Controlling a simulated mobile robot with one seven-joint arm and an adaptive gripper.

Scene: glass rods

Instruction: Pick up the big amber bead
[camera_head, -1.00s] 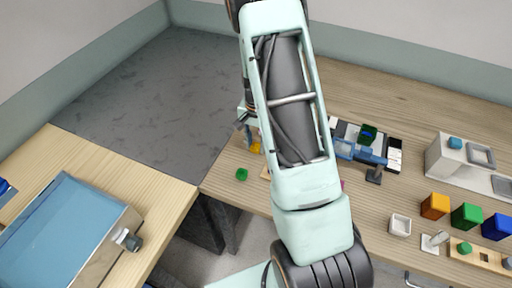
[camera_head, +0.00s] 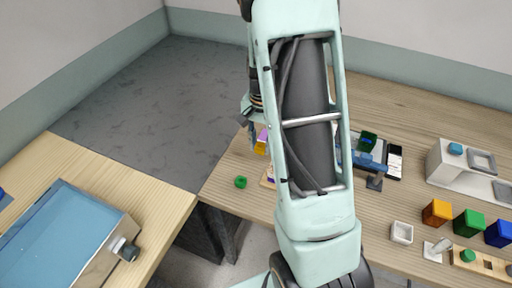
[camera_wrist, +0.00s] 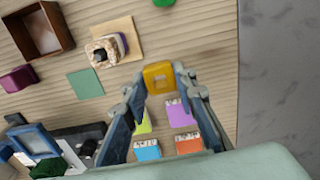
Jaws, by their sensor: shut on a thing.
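The big amber bead (camera_wrist: 158,77) is a yellow-amber block with a hole, seen in the wrist view between the tips of my gripper (camera_wrist: 159,80). My gripper is shut on it, with one finger on each side. In the head view the amber bead (camera_head: 260,148) shows just below my gripper (camera_head: 252,134), near the table's left edge; my arm hides part of this area. I cannot tell whether the bead is clear of the table.
A square wooden base with a stacked piece (camera_wrist: 105,47), a green square (camera_wrist: 85,84) and a brown open box (camera_wrist: 40,30) are to the left. A green bead (camera_head: 240,182) lies near the table edge.

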